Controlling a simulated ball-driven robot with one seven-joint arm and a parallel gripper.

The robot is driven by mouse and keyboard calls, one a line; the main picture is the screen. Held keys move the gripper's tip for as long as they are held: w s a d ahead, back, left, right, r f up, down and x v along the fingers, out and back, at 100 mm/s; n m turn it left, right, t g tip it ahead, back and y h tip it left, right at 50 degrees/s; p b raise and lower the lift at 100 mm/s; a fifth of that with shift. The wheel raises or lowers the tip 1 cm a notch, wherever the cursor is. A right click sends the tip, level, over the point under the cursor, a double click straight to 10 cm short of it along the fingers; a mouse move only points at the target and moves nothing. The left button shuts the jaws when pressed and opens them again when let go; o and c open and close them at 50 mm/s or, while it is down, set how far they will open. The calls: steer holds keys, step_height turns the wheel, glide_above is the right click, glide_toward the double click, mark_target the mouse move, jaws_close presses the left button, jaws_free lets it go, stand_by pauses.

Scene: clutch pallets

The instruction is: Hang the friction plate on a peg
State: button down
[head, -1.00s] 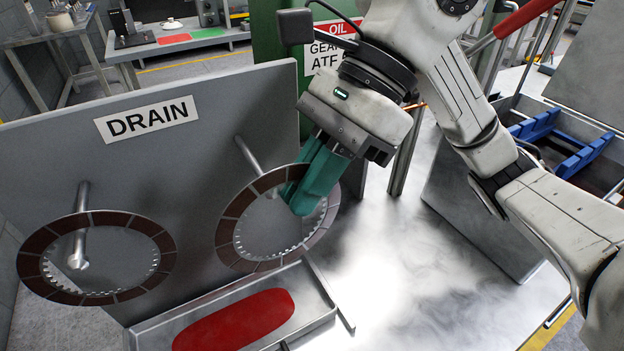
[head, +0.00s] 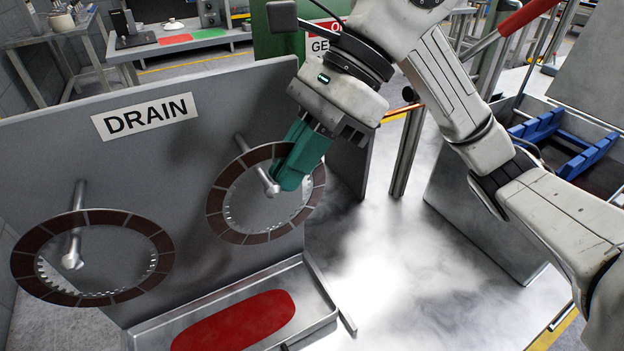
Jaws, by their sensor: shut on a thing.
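The friction plate (head: 220,212) is a ring with brown segments and a toothed inner edge. My gripper (head: 290,180), with green fingers, is shut on its upper right rim. The plate is tilted in front of the grey DRAIN panel. The right peg (head: 268,183) comes out of the panel, and its rounded tip shows inside the plate's opening. The plate's upper band crosses the peg nearer the panel, so the peg appears to pass through the hole. I cannot tell whether the plate rests on it. The fingers hide part of the rim.
A second friction plate (head: 150,228) hangs on the left peg (head: 73,258). The DRAIN panel (head: 190,165) stands behind both. A metal tray (head: 318,310) with a red patch (head: 235,320) lies below. A post (head: 408,150) stands to the right. The shiny surface right of the tray is clear.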

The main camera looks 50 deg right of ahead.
steer(key=shift+w+f, duration=0.35)
steer(key=shift+w, duration=0.25)
steer(key=c, duration=1.2)
jaws_free()
steer(key=shift+s, duration=0.15)
steer(key=shift+p+v, duration=0.3)
steer(key=shift+v, duration=3.15)
steer(key=shift+s, duration=0.1)
